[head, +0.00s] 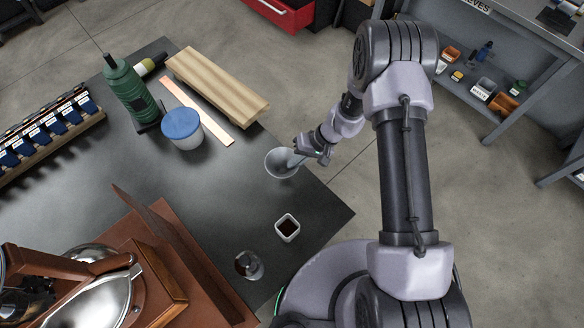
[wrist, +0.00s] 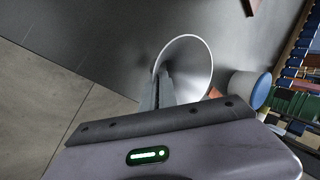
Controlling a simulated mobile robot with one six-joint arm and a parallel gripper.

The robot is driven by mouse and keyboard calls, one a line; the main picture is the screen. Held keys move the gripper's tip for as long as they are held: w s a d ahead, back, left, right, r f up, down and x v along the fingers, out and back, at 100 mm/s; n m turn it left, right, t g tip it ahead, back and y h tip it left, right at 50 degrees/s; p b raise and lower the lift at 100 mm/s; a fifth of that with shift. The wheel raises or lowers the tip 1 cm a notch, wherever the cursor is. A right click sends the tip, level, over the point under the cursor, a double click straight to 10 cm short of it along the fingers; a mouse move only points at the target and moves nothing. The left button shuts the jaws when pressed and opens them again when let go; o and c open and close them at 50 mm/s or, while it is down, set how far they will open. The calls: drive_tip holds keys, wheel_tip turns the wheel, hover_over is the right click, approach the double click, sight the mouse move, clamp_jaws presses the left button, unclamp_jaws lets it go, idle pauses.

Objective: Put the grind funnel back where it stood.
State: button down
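The grind funnel (head: 281,164) is a pale grey cone with its wide mouth facing up, near the table's right edge in the head view. My gripper (head: 298,159) is at the funnel's right side. In the wrist view the funnel (wrist: 196,66) is just beyond my fingers (wrist: 160,90), which pinch its rim wall, one inside and one outside. The funnel's lower end is hidden, and I cannot tell whether it touches the table.
A small square white cup (head: 287,227) with dark contents and a clear glass (head: 248,265) stand nearer me. The dark tabletop (head: 215,185) is clear in the middle.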

drive_tip(key=shift+f+b, duration=0.3)
drive_tip(key=shift+f, duration=1.25)
drive_tip(key=shift+f, duration=0.2)
drive_tip(key=c, duration=1.7)
unclamp_jaws()
